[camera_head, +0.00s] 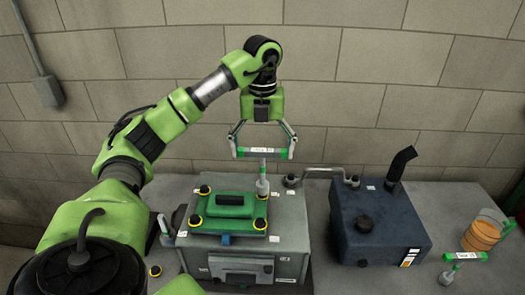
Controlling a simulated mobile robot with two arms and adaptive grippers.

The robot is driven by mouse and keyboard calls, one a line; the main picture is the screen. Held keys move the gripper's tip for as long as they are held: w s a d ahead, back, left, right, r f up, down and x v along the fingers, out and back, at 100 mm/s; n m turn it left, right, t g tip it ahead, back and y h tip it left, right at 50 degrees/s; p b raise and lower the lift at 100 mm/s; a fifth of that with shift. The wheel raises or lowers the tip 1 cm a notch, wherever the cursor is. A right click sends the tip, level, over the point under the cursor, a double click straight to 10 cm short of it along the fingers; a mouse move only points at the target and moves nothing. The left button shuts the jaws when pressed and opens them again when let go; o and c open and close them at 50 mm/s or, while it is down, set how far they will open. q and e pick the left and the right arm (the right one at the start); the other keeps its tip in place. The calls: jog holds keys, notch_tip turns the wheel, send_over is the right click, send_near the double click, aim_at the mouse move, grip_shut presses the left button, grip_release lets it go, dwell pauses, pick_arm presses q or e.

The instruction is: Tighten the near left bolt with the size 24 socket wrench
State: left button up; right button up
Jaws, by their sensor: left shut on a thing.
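My left gripper (263,146) is shut on the green-ended bar handle of a socket wrench (262,167), held upright above the engine block. The label on its handle is too small to read surely. Its grey socket end hangs at the far right bolt (262,194) of the green cover (229,205); I cannot tell whether it touches. The near left bolt (195,221), dark with a yellow ring, sits at the cover's near left corner, clear of the gripper. A second green-handled socket wrench (466,257) stands at the right of the bench. My right gripper is not in view.
The grey engine block (285,235) carries the cover. A dark blue tank (378,225) with a black pipe (402,163) stands to its right, with a bent metal pipe (322,170) between them. An orange container (483,234) is at far right. A brick wall closes the back.

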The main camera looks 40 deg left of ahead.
pick_arm(q)
jog(key=n, duration=0.6)
jog(key=shift+n, duration=0.4)
jog(key=n, duration=0.5)
jog(key=shift+n, duration=0.4)
jog(key=shift+f, duration=0.1)
